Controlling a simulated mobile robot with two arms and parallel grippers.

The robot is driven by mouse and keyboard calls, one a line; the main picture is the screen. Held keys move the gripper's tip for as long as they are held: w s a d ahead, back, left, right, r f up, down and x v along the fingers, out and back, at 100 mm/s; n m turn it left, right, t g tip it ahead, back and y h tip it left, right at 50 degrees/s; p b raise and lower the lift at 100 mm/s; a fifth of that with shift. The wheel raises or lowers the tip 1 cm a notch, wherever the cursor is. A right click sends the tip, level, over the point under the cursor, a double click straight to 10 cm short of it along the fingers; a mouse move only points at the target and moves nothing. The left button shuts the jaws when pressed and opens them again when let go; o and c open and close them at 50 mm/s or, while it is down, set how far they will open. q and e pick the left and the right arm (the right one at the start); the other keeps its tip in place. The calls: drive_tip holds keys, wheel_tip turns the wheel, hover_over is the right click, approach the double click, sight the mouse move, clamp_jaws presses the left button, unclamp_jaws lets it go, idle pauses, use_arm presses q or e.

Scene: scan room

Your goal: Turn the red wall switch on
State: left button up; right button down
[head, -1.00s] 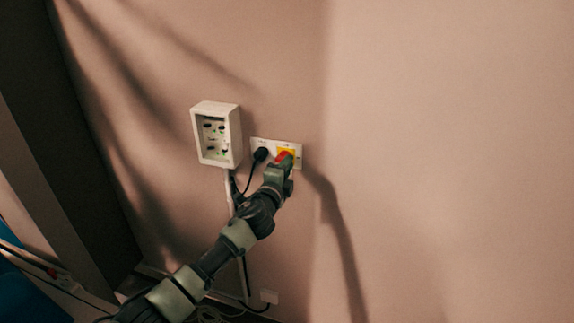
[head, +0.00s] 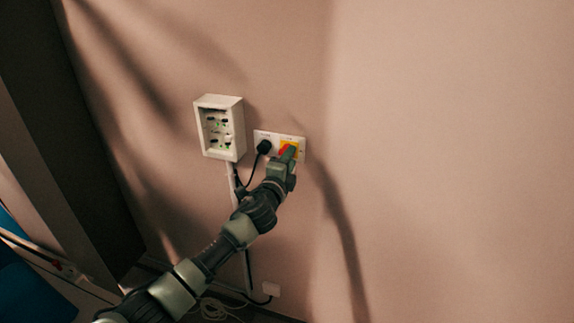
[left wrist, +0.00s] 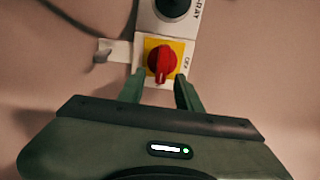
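The red wall switch (left wrist: 161,63) is a rotary knob on a yellow square (left wrist: 150,45), set on a white wall plate (left wrist: 181,19). In the head view the red knob (head: 285,149) shows partly behind my left gripper (head: 289,156). In the left wrist view my left gripper (left wrist: 159,92) is open, its two green fingers apart just below the knob, one toward each side. The fingers do not appear to be closed on it. The knob's pointer end faces down toward the gripper. My right gripper is not in view.
A black plug (head: 264,147) with a cable sits in the plate left of the switch. An open white box (head: 220,128) is mounted farther left. The wall at right is bare.

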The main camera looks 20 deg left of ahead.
use_arm(q)
drive_tip(key=s, duration=0.7)
drive_tip(key=shift+s+b, duration=0.15)
drive_tip(key=shift+b, duration=0.3)
drive_tip(key=shift+a+f, duration=0.1)
